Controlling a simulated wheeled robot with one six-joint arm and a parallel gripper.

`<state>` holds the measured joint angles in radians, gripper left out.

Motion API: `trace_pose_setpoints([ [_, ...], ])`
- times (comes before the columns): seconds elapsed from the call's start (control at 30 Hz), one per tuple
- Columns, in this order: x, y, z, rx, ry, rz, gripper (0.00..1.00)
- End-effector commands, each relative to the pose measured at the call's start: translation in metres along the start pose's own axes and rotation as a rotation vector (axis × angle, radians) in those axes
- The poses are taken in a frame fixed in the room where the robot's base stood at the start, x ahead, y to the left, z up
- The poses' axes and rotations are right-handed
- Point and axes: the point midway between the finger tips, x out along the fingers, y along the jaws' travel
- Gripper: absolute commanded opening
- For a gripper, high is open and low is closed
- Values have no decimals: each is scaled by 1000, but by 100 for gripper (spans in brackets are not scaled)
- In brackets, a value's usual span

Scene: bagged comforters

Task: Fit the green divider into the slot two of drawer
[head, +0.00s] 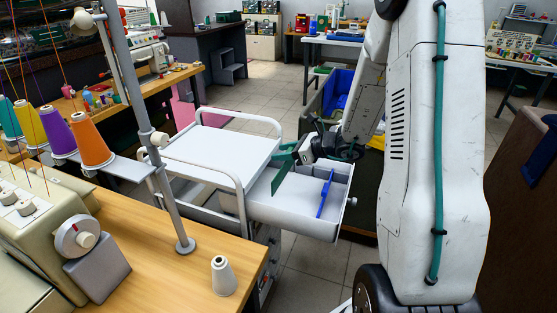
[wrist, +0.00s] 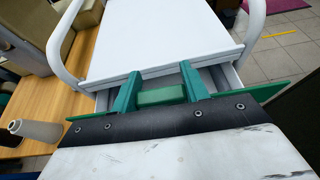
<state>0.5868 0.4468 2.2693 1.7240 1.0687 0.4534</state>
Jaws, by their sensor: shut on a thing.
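My gripper (head: 290,154) is shut on the green divider (head: 283,177), which hangs upright over the open drawer (head: 293,212) of the white cart. In the wrist view my gripper (wrist: 160,92) has its two green fingers on either side of the divider's green block (wrist: 161,97). A thin green edge of the divider (wrist: 271,92) shows at the right there. A blue divider (head: 325,194) stands in the drawer, to the right of the green one. The slots are too small to tell apart, and I cannot tell whether the green divider's lower edge is in one.
The white cart top (head: 222,143) has raised rails (head: 240,185) beside the drawer. A wooden table (head: 185,270) with a white cone (head: 223,276) and a sewing machine (head: 50,235) is at the lower left. A blue bin (head: 338,90) stands behind the drawer.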

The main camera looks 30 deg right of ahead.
Motion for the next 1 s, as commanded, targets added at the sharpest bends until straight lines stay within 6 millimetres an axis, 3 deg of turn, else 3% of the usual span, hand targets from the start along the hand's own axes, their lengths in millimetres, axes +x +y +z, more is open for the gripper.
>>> trace_pose_setpoints([
  [0.1,-32,-9,-8,8,2,-24,22],
  [0.23,-52,-2,-16,2,3,-5,22],
  [0.33,-52,7,-16,-7,2,28,22],
  [0.67,-51,8,-17,-7,0,30,22],
  [1.0,-43,8,-36,-6,0,31,22],
])
